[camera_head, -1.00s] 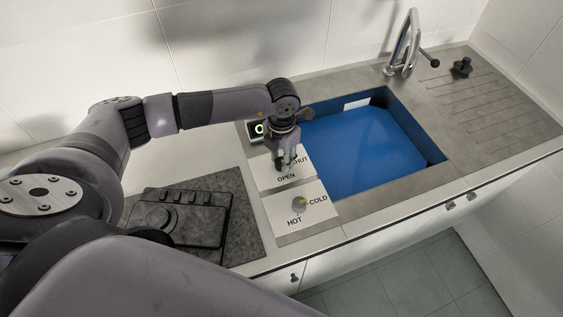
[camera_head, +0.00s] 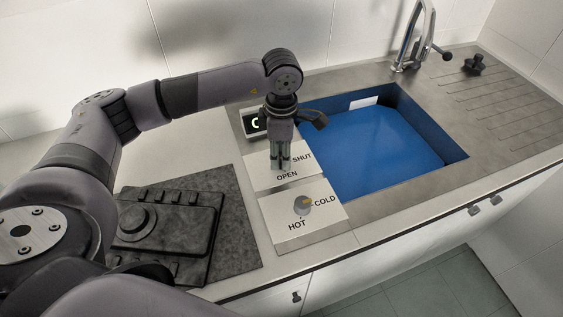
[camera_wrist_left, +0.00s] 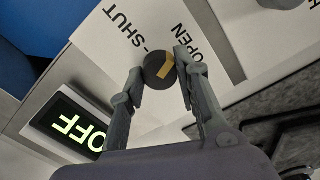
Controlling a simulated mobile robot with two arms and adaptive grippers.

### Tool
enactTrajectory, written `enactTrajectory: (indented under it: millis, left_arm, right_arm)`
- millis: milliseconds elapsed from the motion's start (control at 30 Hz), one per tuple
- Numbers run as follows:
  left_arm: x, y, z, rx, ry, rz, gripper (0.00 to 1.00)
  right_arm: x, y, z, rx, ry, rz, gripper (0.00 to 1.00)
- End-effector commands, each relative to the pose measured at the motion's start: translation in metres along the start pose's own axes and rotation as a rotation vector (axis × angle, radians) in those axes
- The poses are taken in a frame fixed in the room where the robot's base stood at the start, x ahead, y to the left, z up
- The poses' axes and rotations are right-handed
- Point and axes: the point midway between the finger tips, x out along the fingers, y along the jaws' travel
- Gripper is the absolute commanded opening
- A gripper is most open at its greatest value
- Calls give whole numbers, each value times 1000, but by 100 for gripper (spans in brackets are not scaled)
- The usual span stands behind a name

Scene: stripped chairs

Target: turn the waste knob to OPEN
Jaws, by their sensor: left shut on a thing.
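The waste knob (camera_wrist_left: 157,70) is a round dark knob with a yellow mark, on a white plate lettered SHUT and OPEN. In the left wrist view its yellow mark slants up and right, on the side towards OPEN; the exact setting is hard to tell. My left gripper (camera_wrist_left: 161,73) has one finger on each side of the knob and is shut on it. In the head view the left gripper (camera_head: 280,166) points down onto the waste plate (camera_head: 287,176), and its fingers hide the knob. My right gripper is not in view.
The HOT/COLD knob (camera_head: 303,206) sits on a nearer plate. A small display (camera_head: 254,123) stands behind; the wrist view shows it reading OFF. The blue sink basin (camera_head: 370,150) is to the right, with a tap (camera_head: 413,45) behind. A dark hob (camera_head: 165,235) lies left.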

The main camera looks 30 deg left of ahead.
Motion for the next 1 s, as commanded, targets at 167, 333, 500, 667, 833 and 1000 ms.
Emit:
enactTrajectory:
  millis: [167, 333, 500, 667, 833, 1000]
  left_arm:
    - [3, 2, 0, 141, -4, 7, 2]
    - [1, 2, 0, 246, -3, 7, 2]
    - [0, 2, 0, 317, -3, 6, 2]
    - [-1, 2, 0, 354, -2, 6, 2]
    - [-2, 2, 0, 367, -2, 6, 2]
    - [-2, 2, 0, 369, -2, 6, 2]
  right_arm:
    - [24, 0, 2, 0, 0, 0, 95]
    - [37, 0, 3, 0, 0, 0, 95]
    - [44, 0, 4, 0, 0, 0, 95]
    - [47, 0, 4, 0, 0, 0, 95]
    - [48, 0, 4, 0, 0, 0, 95]
    - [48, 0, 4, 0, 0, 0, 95]
